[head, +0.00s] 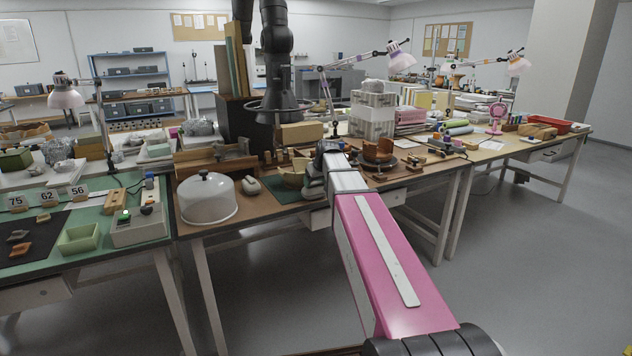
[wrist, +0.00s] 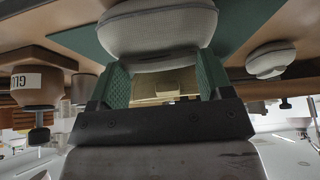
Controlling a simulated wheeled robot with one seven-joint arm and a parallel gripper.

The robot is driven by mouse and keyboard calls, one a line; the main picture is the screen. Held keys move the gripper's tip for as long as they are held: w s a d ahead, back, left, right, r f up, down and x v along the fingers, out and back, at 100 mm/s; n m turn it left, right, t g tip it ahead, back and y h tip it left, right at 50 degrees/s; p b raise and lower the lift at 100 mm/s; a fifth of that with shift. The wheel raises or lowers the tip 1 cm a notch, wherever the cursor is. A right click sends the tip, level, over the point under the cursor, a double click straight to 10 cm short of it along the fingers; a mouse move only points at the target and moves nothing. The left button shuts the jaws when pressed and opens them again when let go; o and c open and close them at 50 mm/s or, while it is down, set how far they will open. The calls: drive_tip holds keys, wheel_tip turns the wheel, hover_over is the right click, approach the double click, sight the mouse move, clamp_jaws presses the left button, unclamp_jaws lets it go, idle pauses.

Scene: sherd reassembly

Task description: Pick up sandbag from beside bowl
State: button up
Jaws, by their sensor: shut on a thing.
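A pale grey sandbag (wrist: 158,30) fills the top middle of the wrist view. My gripper (wrist: 163,72) has its two green-padded fingers closed against the sides of this sandbag. In the head view my arm reaches to the brown-topped bench, and its wrist hides the fingers. Grey sandbags (head: 314,190) show just left of my wrist. The tan bowl (head: 291,179) is beside them, partly hidden. I cannot tell whether the held sandbag still touches what is under it.
Another grey sandbag (wrist: 270,60) lies to the right in the wrist view. A white dome (head: 207,198) and a small sandbag (head: 251,185) stand left on the bench. A round wooden stand (head: 378,158) is close on the right. The floor at right is clear.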

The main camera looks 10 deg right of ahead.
drive_tip(key=o, duration=1.3)
drive_tip(key=shift+s, duration=0.1)
drive_tip(key=v, duration=1)
drive_tip(key=shift+s+d+r, duration=0.1)
drive_tip(key=shift+r, duration=0.25)
drive_tip(key=shift+f, duration=0.1)
drive_tip(key=s+f+m+g, duration=0.1)
drive_tip(key=s+f+g, duration=0.1)
drive_tip(key=s+f, duration=0.6)
drive_tip(key=s+a+f+m+g+h, duration=0.1)
drive_tip(key=s+f+g, duration=0.1)
drive_tip(key=s+f, duration=0.7)
drive_tip(key=s+a+f+m+g, duration=0.1)
drive_tip(key=s+f, duration=0.8)
drive_tip(key=f, duration=0.7)
drive_tip(key=shift+s+f+m+g+h, duration=0.2)
drive_tip(key=shift+f+m+g+h, duration=0.1)
drive_tip(key=shift+f+g+h, duration=0.1)
